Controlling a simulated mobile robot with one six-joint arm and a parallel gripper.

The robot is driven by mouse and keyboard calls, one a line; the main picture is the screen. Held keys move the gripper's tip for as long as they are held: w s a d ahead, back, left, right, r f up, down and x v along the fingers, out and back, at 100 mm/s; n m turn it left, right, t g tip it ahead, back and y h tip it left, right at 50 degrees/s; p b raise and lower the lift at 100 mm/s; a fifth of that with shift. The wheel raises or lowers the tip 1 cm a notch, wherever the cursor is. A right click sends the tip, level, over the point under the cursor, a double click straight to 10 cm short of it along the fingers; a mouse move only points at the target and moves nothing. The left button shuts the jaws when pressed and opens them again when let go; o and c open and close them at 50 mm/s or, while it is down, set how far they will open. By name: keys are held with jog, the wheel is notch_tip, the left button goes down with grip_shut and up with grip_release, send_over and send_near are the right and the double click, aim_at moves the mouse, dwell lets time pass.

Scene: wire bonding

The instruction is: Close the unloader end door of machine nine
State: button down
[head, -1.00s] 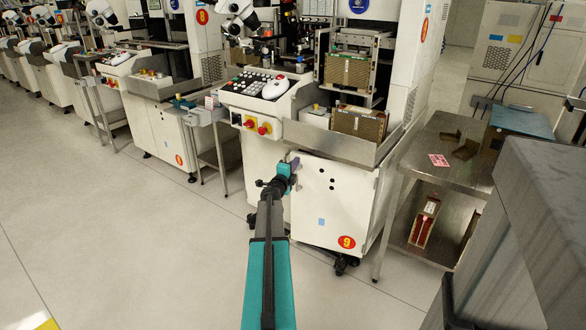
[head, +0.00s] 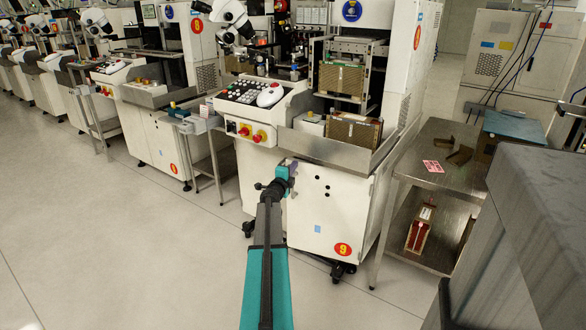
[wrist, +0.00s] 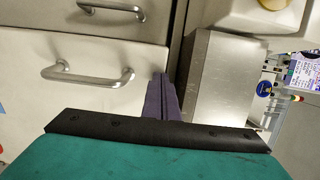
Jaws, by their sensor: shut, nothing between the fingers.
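Machine nine (head: 262,165) stands in the middle of the head view. Its white lower end door (head: 318,212), beside the red 9 badge (head: 342,249), sits below a steel tray. I cannot tell whether the door is flush or slightly ajar. My gripper (head: 292,168) is at the door's upper left edge; contact is unclear. In the wrist view, its purple fingers (wrist: 162,98) are shut and empty, pointing at cream panels. Two metal handles show there, one on the nearer panel (wrist: 90,75) and one on the panel beyond (wrist: 112,9).
The steel tray (head: 325,150) juts out above the door. A steel side table (head: 405,165) with brown parts stands close on the right. A grey block (head: 540,220) fills the lower right. Open floor (head: 130,250) lies to the left.

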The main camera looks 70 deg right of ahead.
jog(key=d+p, duration=0.1)
jog(key=d, duration=0.7)
jog(key=shift+s, duration=0.1)
jog(key=shift+s+d+r, duration=0.15)
jog(key=shift+d+r, duration=0.35)
jog(key=shift+r, duration=0.1)
jog(key=p, duration=0.2)
send_near(298, 159)
jog(key=w+a, duration=0.1)
jog(key=w, duration=0.2)
jog(key=shift+w+a+f, duration=0.2)
jog(key=shift+f, duration=0.2)
dwell(0.5)
